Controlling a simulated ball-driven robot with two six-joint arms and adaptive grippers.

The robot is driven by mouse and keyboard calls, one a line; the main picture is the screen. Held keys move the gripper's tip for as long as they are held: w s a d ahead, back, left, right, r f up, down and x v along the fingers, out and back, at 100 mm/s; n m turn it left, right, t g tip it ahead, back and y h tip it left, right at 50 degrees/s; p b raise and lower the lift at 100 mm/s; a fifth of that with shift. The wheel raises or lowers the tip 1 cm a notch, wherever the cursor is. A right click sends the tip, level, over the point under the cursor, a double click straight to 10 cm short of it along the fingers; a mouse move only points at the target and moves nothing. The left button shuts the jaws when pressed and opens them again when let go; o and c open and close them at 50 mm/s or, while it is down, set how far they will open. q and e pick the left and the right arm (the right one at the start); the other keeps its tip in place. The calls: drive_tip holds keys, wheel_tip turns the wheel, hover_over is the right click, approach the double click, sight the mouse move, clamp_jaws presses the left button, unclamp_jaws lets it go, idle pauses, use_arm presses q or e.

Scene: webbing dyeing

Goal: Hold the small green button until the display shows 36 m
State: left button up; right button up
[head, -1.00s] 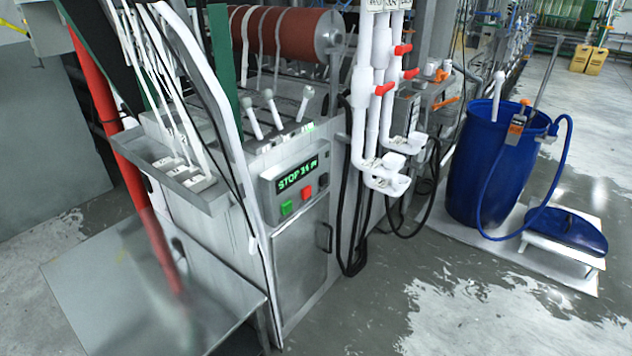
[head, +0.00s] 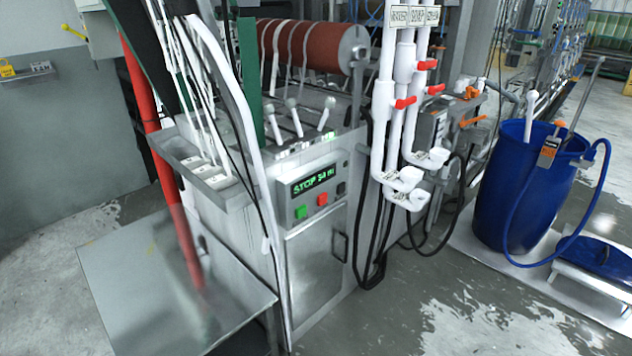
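The small green button (head: 300,212) is on the grey control box at the front of the machine. A red button (head: 322,199) is to its right and a dark knob or button (head: 341,188) is further right. The display (head: 317,178) above them shows green text that reads STOP and a number in the thirties with an m. The number's last digit is too blurred to be sure of. Neither of my grippers is in view, and nothing touches the green button.
White pipes with red valve handles (head: 405,102) hang right of the control box. A blue barrel (head: 515,190) stands further right. Wet floor (head: 400,290) in front is open.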

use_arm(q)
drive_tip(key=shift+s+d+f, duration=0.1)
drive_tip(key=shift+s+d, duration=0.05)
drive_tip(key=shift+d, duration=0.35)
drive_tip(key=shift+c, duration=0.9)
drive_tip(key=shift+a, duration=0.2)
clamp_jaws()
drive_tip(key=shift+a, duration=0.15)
